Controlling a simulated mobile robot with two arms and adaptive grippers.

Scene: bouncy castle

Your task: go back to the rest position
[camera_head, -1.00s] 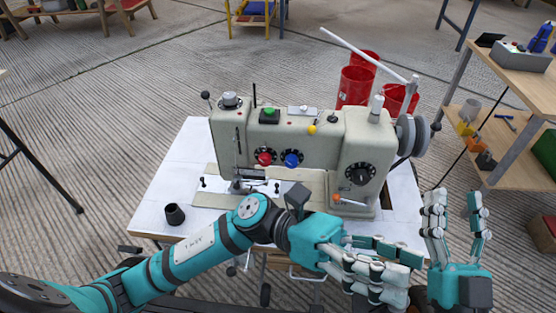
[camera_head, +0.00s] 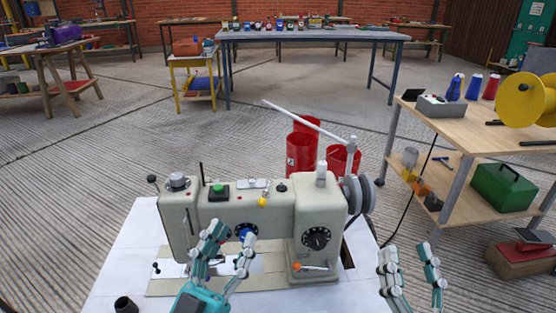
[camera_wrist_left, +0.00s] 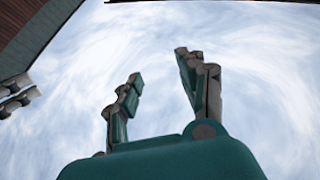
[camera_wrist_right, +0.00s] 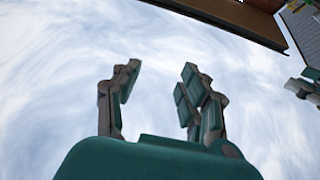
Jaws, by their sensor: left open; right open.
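My left gripper (camera_head: 222,258) points up in front of the sewing machine in the head view, its fingers spread and empty. It hides part of the machine's lower front. My right gripper (camera_head: 410,272) points up at the right, beside the table's right edge, also open and empty. In the left wrist view my left fingers (camera_wrist_left: 160,95) stand apart against the sky. In the right wrist view my right fingers (camera_wrist_right: 160,95) also stand apart with only sky between them.
A cream sewing machine (camera_head: 268,208) stands on a white table (camera_head: 115,272), with a small black cup (camera_head: 126,305) at the front left. Red bins (camera_head: 302,150) stand behind it. A wooden shelf unit (camera_head: 478,134) is at the right. Concrete floor lies open beyond.

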